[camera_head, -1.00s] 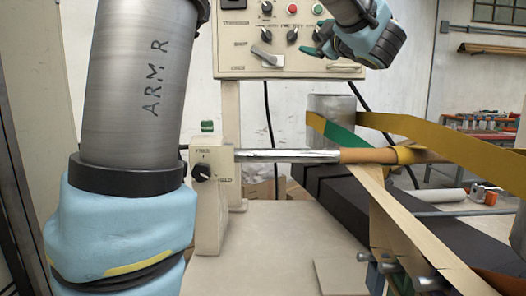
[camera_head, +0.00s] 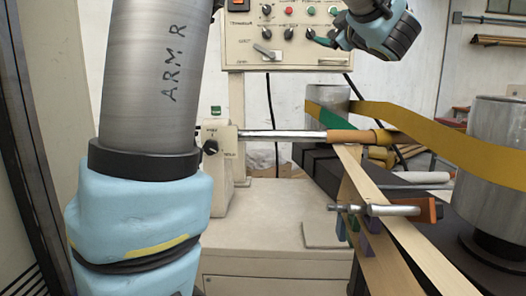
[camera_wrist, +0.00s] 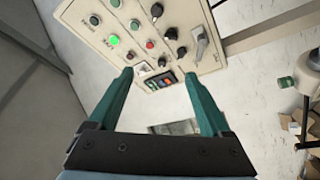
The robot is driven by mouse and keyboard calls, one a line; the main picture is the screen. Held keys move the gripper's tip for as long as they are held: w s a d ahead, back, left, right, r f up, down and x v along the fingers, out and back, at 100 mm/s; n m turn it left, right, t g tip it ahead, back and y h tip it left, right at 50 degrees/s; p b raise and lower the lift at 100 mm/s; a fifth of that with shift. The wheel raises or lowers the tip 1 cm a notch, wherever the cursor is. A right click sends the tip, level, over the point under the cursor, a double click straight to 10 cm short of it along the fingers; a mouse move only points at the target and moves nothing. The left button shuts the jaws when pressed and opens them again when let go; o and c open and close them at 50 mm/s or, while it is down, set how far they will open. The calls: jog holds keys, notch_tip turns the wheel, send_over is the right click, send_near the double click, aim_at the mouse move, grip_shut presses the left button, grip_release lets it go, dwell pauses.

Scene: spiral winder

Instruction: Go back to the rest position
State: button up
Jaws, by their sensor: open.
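My gripper (camera_head: 322,40) is at the top of the head view, in front of the right part of a cream control panel (camera_head: 237,55). In the wrist view its two teal fingers are spread apart with nothing between them, so my gripper (camera_wrist: 158,76) is open and empty. Beyond the fingertips, the wrist view shows the control panel (camera_wrist: 100,48) with buttons, knobs and a lever. One button glows green. I cannot tell the exact gap between the fingers and the panel. My grey and blue arm fills the left of the head view.
A metal rod with a brown tube (camera_head: 355,137) crosses the middle from a selector box (camera_head: 220,165). Yellow-brown strips (camera_head: 440,137) run to the right, past a clamp (camera_head: 405,210) and a large metal cylinder (camera_head: 500,140). A pale cabinet (camera_head: 265,225) stands below.

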jog(key=w+a+f+m+g+h, duration=0.1)
jog(key=w+f+m+h, duration=0.2)
jog(key=f+m, duration=0.15)
jog(key=w+f+m+g+h, duration=0.1)
jog(key=w+f+m+h, duration=0.15)
jog(key=f, duration=0.35)
jog(key=s+a+f+m+g+h+p, duration=0.1)
jog(key=a+f+m+g, duration=0.2)
jog(key=f, duration=0.4)
jog(key=s+a+f+m+g+h, duration=0.2)
jog(key=a+f+g, duration=0.1)
jog(key=f, duration=0.5)
jog(key=s+a+f+m+g+y, duration=0.1)
jog(key=s+a+f+g+y, duration=0.1)
jog(key=s+a+f+g, duration=0.3)
jog(key=s+a+f+m+g+y+p, duration=0.1)
jog(key=s+a+f+g, duration=0.4)
jog(key=s+a+f, duration=0.6)
jog(key=s+f, duration=0.2)
jog(key=s, duration=0.3)
jog(key=shift+a+f+m+y, duration=0.2)
jog(key=shift+a+m+y, duration=0.1)
jog(key=shift+y, duration=0.05)
jog(key=shift+c, duration=0.2)
